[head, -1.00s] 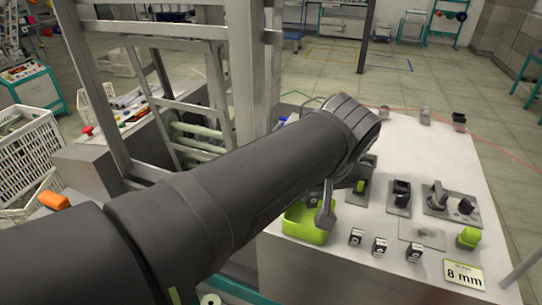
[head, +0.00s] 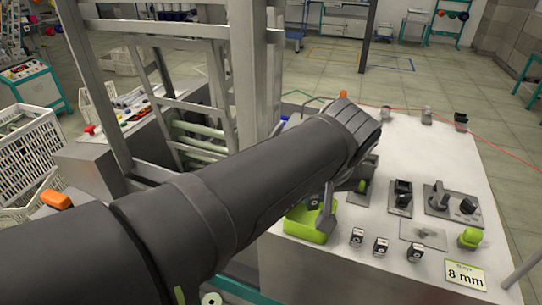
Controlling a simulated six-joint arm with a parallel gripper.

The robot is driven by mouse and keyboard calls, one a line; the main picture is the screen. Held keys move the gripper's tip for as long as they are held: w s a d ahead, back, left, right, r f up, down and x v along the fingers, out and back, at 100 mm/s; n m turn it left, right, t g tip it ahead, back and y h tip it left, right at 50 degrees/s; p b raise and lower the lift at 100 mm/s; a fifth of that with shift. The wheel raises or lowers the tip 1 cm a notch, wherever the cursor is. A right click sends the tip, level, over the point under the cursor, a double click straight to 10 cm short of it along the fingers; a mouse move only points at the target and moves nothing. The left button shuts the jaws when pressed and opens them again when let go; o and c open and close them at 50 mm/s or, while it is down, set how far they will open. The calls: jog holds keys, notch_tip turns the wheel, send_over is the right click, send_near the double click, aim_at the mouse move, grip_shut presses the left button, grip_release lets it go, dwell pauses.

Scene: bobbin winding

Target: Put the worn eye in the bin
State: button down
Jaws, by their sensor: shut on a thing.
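My gripper (head: 325,216) hangs down over the right side of the green bin (head: 302,235), partly hidden by my own dark arm. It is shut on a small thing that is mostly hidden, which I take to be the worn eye. A small dark block (head: 313,203) shows just left of the fingers, above or inside the bin; I cannot tell which. Three similar black blocks with pale labels stand in a row right of the bin: the left block (head: 357,237), the middle block (head: 381,246) and the right block (head: 414,251).
The white table (head: 440,150) carries several black and grey fixtures, a lever unit (head: 437,197), a lime-green piece (head: 470,238) and an "8 mm" sign (head: 465,274). A grey metal frame (head: 225,90) rises left of the table. The table's back middle is largely clear.

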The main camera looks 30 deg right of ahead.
jog(key=shift+f, duration=0.2)
jog(key=shift+f, duration=0.25)
dwell(0.5)
jog(key=c, duration=1.2)
grip_release()
jog(key=shift+c, duration=0.2)
jog(key=shift+r, duration=3.5)
notch_tip(320, 180, down, 7)
jog(key=shift+r, duration=0.1)
